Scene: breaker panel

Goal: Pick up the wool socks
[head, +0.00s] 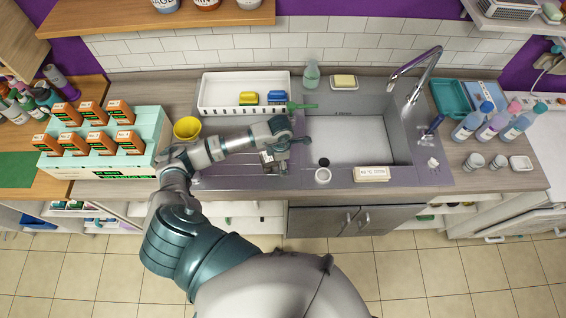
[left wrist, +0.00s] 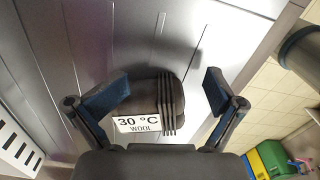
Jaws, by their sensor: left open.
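The wool socks are a dark, folded, ribbed bundle (left wrist: 158,98) with a white label reading "30 °C WOOL". In the head view the socks (head: 268,158) lie on the grey metal drainboard left of the sink, partly covered by my arm. My left gripper (left wrist: 160,92) is open, with one finger on each side of the socks in the left wrist view. I cannot tell whether the fingers touch them. In the head view my left gripper (head: 290,141) is over the drainboard, close to the socks. My right gripper is in neither view.
A white tray (head: 213,110) with sponges is behind the arm. The sink (head: 345,140) is to the right, with a dark-topped cup (head: 323,175) and a labelled block (head: 371,174) at its front. A yellow bowl (head: 187,128) and a carton display (head: 145,130) stand left.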

